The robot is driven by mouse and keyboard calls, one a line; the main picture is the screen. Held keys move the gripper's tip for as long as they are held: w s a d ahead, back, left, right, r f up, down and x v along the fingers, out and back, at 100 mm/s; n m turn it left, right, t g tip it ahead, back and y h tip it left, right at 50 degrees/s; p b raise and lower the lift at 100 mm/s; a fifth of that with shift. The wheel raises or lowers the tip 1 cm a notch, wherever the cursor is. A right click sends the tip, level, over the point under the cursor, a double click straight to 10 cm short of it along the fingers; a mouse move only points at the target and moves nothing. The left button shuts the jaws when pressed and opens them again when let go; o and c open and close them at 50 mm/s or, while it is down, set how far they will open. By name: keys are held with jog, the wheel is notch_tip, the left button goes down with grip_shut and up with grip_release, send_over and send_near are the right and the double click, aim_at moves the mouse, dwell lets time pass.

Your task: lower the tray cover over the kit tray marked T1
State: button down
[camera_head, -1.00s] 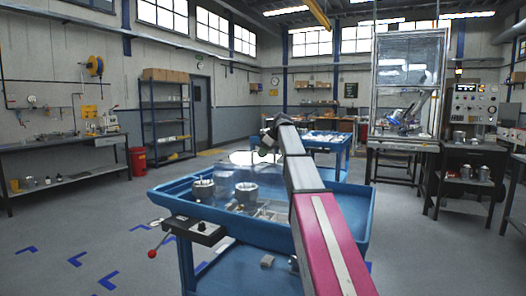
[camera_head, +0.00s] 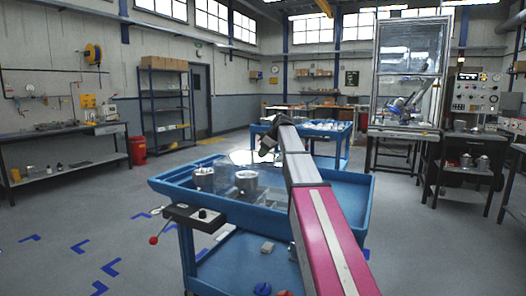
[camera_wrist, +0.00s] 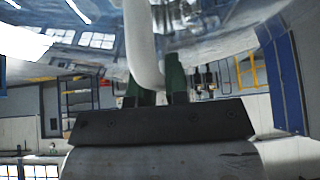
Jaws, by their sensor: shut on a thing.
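My gripper (camera_head: 266,150) is above the far side of the blue cart, at the end of my outstretched arm. In the wrist view, its dark green fingers (camera_wrist: 159,84) are shut on a pale curved handle (camera_wrist: 143,45). The clear, shiny tray cover (camera_wrist: 225,45) fills the upper part of that view. In the head view the cover is hard to make out, with a bright white patch (camera_head: 243,157) near the gripper. I cannot tell its gap to what lies below. The kit tray and its T1 mark cannot be made out; my arm hides part of the cart top.
The blue cart (camera_head: 345,203) has raised rims and carries two metal housings (camera_head: 204,180), (camera_head: 246,182). Another blue cart (camera_head: 340,137) stands behind.

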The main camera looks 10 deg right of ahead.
jog(key=shift+f, duration=1.85)
jog(key=c, duration=1.1)
grip_release()
jog(key=shift+o, duration=0.2)
jog(key=v, duration=1.1)
jog(key=shift+a, duration=0.1)
jog(key=shift+w+a, duration=0.1)
